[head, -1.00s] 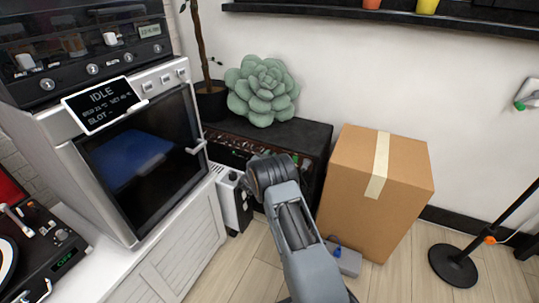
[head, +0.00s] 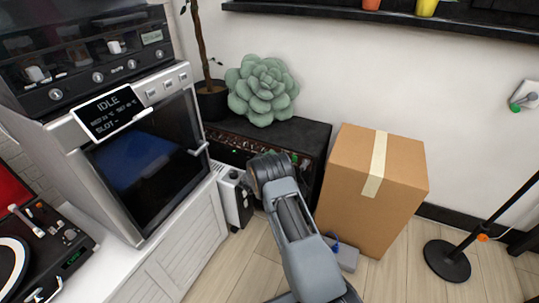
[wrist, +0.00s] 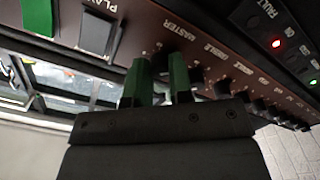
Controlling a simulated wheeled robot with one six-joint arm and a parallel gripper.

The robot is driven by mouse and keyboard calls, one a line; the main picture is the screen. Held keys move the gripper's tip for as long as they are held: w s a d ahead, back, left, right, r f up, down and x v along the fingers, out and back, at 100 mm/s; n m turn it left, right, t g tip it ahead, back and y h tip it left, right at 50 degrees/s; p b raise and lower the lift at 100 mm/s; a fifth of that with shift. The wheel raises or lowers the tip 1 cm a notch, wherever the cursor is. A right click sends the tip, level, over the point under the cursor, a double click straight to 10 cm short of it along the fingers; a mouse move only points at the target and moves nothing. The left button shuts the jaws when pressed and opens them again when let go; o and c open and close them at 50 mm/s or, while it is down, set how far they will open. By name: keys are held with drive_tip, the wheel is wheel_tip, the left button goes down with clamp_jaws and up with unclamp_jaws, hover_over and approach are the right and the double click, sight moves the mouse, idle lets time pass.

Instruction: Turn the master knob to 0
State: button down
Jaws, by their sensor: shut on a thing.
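The black amplifier (head: 297,137) stands on the floor against the wall, its control panel (head: 226,142) facing front. In the wrist view the brown panel (wrist: 222,55) shows tilted, with a row of small dark knobs and white lettering. The MASTER label (wrist: 179,30) is readable just beyond my fingers. My gripper (wrist: 158,75) has its two green fingertips at the panel below that label, shut on the master knob, which is mostly hidden between them. The knob's pointer and setting cannot be made out. In the head view my arm hides the gripper.
A red light (wrist: 277,43) glows by the word FAULT. A cardboard box (head: 372,190) stands close to the right of the amplifier. A white heater (head: 234,198) and an oven cabinet (head: 165,262) are at left. A green succulent cushion (head: 262,90) sits on top.

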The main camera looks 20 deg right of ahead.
drive_tip(key=shift+n+p, duration=0.45)
drive_tip(key=shift+n, duration=1.45)
drive_tip(key=c, duration=1)
unclamp_jaws()
drive_tip(key=p+v, duration=0.3)
drive_tip(key=v, duration=1)
drive_tip(key=shift+s+a+p, duration=0.25)
drive_tip(key=shift+a+p, duration=0.05)
drive_tip(key=shift+a, duration=0.05)
